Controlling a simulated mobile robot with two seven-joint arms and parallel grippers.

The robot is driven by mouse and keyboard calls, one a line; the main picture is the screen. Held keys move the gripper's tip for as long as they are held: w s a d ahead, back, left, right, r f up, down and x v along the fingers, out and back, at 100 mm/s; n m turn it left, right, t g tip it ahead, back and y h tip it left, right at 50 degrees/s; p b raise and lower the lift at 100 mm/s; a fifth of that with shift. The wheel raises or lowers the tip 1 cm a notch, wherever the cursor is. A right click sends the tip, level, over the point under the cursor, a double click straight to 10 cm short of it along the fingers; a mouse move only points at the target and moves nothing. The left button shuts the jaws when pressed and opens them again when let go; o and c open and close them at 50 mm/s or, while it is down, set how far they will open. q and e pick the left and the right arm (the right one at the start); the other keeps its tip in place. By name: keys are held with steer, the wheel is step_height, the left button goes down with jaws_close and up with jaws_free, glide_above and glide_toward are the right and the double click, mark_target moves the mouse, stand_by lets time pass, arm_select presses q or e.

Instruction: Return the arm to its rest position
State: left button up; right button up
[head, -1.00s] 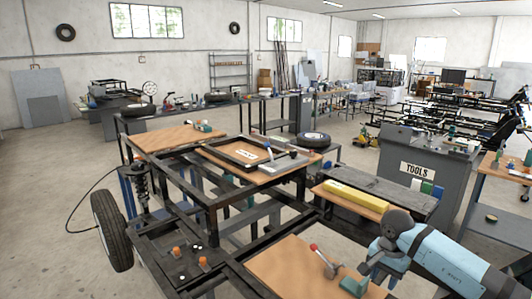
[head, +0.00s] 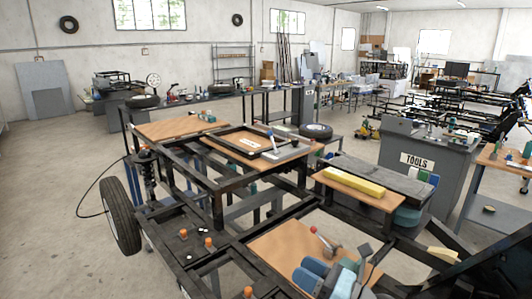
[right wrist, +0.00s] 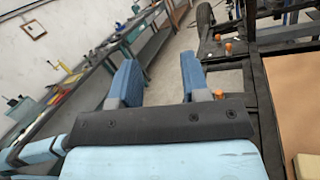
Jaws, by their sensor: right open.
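My right gripper (head: 325,278) is at the bottom of the head view, low over the front wooden board (head: 280,245). Its two blue fingers are apart. In the right wrist view the right gripper (right wrist: 160,75) shows both fingers spread, with nothing between them and the floor and benches beyond. My left gripper is out of view. A black coil-spring shock absorber (head: 147,180) stands upright at the left of the black chassis frame (head: 215,200), near the wheel (head: 120,215).
A red-tipped tool (head: 322,240) lies on the front board, close to my right gripper. Orange-capped parts (head: 183,233) sit on the frame. A yellow block (head: 354,182) lies on a board to the right. The grey TOOLS cabinet (head: 400,150) stands behind.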

steer(key=s+d+f+m+t+h, duration=0.35)
steer(key=d+m+h, duration=0.5)
steer(key=m, duration=0.75)
steer(key=s+d+f+m+t+h, duration=0.2)
steer(key=s+d+f+m+h, duration=0.2)
steer(key=d+m+h, duration=0.85)
steer(key=s+a+f+m+g+y, duration=0.1)
steer(key=s+f+m+g, duration=0.3)
steer(key=s, duration=0.3)
steer(key=s+a+f+m+g+y, duration=0.1)
steer(key=s+f+m+g+y, duration=0.1)
steer(key=s+m+g, duration=0.4)
steer(key=s+a+f+m+g+y, duration=0.1)
steer(key=s+f+m+g, duration=0.25)
steer(key=s, duration=0.45)
steer(key=w+a+f+t+y+p, duration=0.3)
steer(key=w+a+f+t+p, duration=0.1)
steer(key=a+f+t, duration=0.3)
steer(key=shift+w+f+t+p, duration=0.4)
steer(key=shift+w+f+t, duration=0.2)
steer(key=shift+w+f, duration=0.3)
steer(key=shift+o, duration=0.3)
